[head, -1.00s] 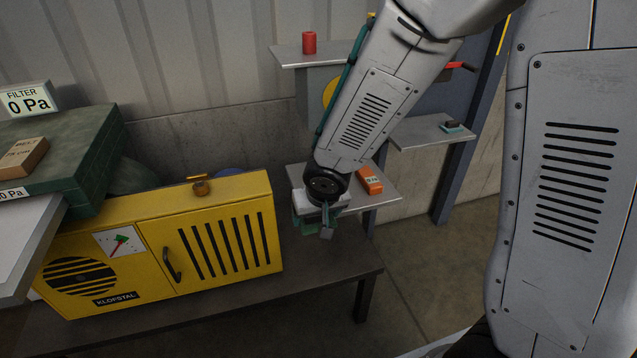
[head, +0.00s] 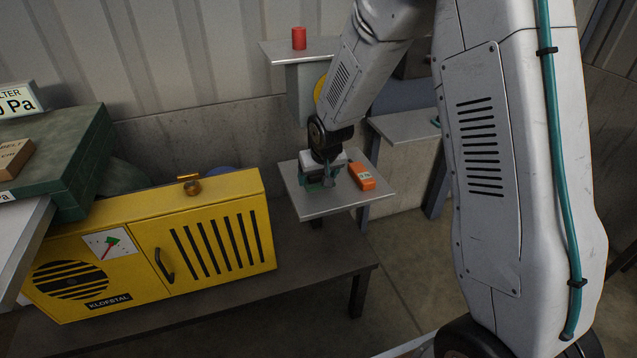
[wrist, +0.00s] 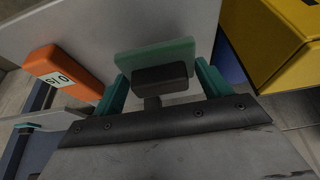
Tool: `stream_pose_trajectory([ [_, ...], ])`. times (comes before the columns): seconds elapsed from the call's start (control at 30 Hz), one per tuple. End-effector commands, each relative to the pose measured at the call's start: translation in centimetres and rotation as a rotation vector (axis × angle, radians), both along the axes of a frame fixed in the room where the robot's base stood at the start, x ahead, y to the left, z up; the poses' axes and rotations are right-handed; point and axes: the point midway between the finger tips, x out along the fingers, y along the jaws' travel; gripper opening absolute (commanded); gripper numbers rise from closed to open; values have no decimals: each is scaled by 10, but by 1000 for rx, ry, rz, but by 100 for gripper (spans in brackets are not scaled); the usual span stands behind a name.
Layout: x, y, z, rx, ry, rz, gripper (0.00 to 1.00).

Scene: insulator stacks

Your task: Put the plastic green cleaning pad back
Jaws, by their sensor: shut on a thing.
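The green cleaning pad (wrist: 150,57) is a flat green slab with a dark block grip, seen in the wrist view. My gripper (wrist: 162,88) is shut on the pad, with a teal finger on each side of the dark grip. In the head view my gripper (head: 320,184) is over the left part of the low grey shelf (head: 328,208). The pad is mostly hidden there behind the gripper. I cannot tell whether the pad touches the shelf.
An orange box (head: 362,177) lies on the same shelf, close to the gripper's right. A yellow cabinet (head: 205,215) stands on the dark bench to the left. A red cylinder (head: 299,39) stands on the upper shelf. The right shelf (head: 400,126) is partly hidden by my arm.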

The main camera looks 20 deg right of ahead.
Motion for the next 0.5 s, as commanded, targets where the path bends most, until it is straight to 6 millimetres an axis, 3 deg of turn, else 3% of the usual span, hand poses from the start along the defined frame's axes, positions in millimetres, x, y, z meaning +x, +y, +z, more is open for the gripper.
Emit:
stream_pose_trajectory([
  [0.17,-1,0,-25,-1,3,2,52],
  [0.5,-1,0,-28,0,1,1,52],
])
